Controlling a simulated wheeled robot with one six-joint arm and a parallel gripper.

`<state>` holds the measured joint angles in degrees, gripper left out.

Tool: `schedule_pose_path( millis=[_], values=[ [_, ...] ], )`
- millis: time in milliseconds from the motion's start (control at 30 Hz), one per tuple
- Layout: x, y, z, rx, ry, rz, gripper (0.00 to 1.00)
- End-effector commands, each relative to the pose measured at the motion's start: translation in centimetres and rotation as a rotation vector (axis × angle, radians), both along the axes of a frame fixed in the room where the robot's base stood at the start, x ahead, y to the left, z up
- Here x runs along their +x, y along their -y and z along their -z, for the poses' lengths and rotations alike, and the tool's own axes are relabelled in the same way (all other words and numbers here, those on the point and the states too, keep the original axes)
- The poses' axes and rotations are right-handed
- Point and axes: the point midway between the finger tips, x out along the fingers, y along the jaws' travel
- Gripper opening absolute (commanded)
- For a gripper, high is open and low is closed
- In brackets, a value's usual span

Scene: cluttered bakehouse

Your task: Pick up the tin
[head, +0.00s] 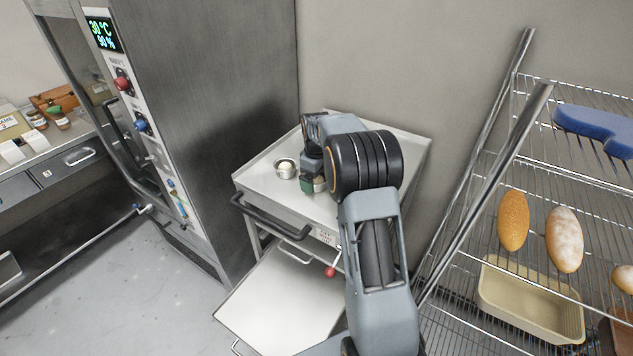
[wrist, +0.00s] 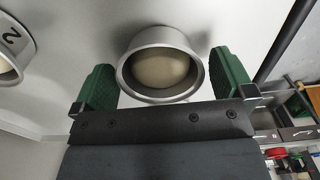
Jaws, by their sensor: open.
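A small round metal tin (wrist: 127,82) with a pale, rounded content sits on a light surface in the wrist view. My gripper (wrist: 163,82) is open, with one green finger on each side of this tin. Whether the fingers touch its rim is not clear. A second tin (wrist: 22,52), marked 2, is partly in view at the left, outside the fingers. In the head view my gripper (head: 312,183) is low over the steel cart top, and one tin (head: 286,173) with pale content shows just left of it. I cannot tell which of the two tins this is.
The steel cart (head: 265,186) has a dark handle (head: 270,217) along its front and a pulled-out lower shelf (head: 280,295). A tall steel cabinet (head: 220,110) stands left of it. A wire rack (head: 470,200) with loaves stands at the right.

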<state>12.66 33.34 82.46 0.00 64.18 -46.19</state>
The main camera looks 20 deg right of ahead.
Motion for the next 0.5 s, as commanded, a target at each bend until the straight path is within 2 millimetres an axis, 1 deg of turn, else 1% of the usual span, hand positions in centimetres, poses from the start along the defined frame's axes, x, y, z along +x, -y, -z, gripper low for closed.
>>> schedule_pose_path(
  millis=[167,500],
  values=[
    [0.01,-0.01,0.01,0.000,0.000,0.000,0.99],
    [0.01,-0.01,-0.01,0.000,0.000,0.000,0.67]
  ],
)
